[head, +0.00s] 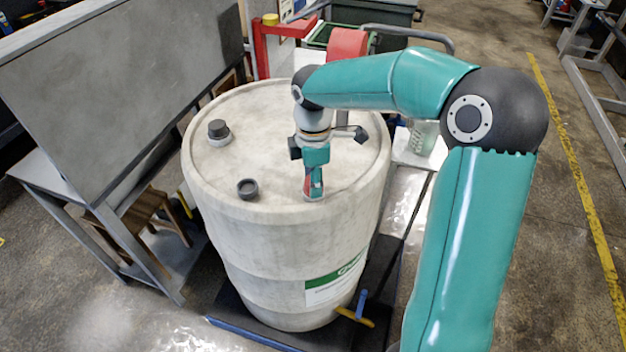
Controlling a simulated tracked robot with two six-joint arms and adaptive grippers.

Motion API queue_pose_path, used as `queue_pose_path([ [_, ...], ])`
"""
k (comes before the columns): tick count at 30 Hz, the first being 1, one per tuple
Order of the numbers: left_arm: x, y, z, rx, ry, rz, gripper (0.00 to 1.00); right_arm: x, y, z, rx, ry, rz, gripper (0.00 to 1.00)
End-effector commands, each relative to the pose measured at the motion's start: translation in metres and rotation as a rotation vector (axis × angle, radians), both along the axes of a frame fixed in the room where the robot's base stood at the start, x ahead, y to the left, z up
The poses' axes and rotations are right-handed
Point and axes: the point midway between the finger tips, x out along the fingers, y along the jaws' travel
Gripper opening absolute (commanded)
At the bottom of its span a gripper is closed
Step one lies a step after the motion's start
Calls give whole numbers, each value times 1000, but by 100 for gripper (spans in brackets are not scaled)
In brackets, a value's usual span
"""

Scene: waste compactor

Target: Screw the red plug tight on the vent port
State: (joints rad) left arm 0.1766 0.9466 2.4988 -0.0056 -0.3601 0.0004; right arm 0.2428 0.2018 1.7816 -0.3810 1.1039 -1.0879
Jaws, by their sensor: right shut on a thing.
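A large off-white drum (240,235) stands upright in the middle of the head view. My right gripper (314,184) points down at the front right part of the drum's lid. It is shut on the red plug (308,188), of which only a small red part shows between and beside the fingers. The plug is low at the lid surface. The vent port is hidden under the plug and fingers, so I cannot tell how the plug sits on it. My left gripper is not in view.
On the lid stand a dark-capped fitting (218,130) at the left and a dark round fitting (247,189) at the front. A grey panel (130,85) on a metal frame stands left. A blue-handled valve (361,303) is low on the drum's front right.

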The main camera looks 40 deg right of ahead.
Motion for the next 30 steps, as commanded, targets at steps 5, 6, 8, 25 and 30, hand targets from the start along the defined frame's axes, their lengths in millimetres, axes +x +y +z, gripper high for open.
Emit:
queue_pose_path([
  [5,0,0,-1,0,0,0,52,0,0,0,0,1,-84,0],
  [6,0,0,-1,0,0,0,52,0,0,0,0,1,-85,0],
  [8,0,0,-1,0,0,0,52,0,0,0,0,1,-84,0],
  [25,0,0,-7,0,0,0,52,0,0,-1,0,0,-507,0],
  [30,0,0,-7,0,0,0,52,0,0,0,-1,0,-535,0],
])
